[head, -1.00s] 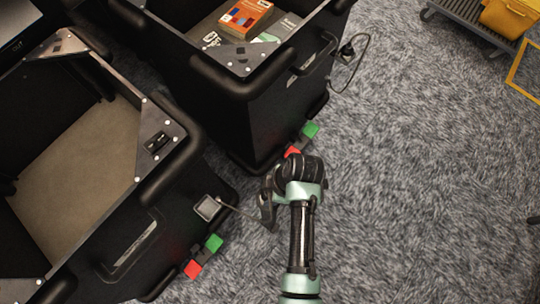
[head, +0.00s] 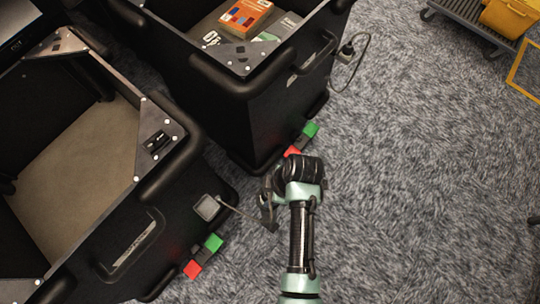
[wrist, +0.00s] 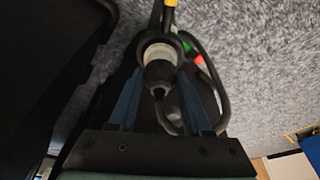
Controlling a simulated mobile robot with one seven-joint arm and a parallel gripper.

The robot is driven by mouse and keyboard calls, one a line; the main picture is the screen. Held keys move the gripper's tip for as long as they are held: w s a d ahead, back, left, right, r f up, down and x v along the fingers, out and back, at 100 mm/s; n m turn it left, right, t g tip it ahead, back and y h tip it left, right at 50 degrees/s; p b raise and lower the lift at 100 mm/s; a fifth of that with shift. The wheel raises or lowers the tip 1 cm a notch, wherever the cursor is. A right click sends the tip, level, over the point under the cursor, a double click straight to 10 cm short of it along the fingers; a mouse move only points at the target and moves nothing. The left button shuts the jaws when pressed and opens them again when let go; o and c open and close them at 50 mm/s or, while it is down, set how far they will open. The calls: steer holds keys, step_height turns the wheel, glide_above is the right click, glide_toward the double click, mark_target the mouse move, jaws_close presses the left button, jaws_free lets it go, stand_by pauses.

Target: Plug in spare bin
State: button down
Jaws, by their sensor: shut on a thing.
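An empty black bin (head: 150,215) with a tan floor stands at the left in the head view. It has a pale square fitting (head: 207,207) on its side, and a thin grey cord or rod (head: 237,212) runs from there toward my gripper (head: 268,208). In the wrist view my gripper (wrist: 165,105) has its blue fingers on either side of a grey and white round plug (wrist: 158,65), shut on it. A dark cable (wrist: 222,85) loops at the right of the plug. The plug's far end is unclear, and the fingers are partly hidden in the head view.
A second black bin (head: 262,105) holds books and has a plug with a looped cable (head: 362,62) on its side. Red and green blocks sit low on both bins. A grey cart (head: 470,22) with a yellow container (head: 508,16) stands far right.

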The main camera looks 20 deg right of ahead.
steer(key=shift+c, duration=1.3)
jaws_free()
steer(key=p+v, duration=0.1)
steer(key=v, duration=1.2)
steer(key=shift+p, duration=0.35)
steer(key=shift+a, duration=0.1)
